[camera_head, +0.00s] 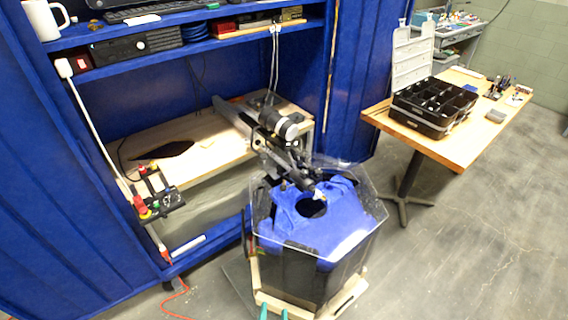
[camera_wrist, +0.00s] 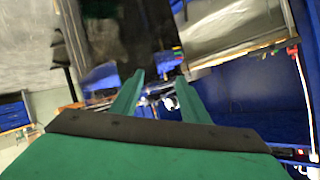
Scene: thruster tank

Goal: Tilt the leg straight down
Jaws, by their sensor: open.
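The leg assembly (camera_head: 283,150) is black with a silver-banded cylinder at its upper end. It lies slanted, not upright, from the grey beam by the bench down to the right, over the tank. Its lower end has a small pale yellow tip (camera_head: 319,194) near the round opening in the tank's blue top. The tank (camera_head: 310,275) is many-sided with dark walls and a clear rim.
A wooden bench (camera_head: 195,145) stands behind the tank within blue walls. A control box with red buttons (camera_head: 155,195) sits at left. A wooden table (camera_head: 455,140) with a black case (camera_head: 433,105) stands right. Floor right of the tank is clear; an orange cable lies left.

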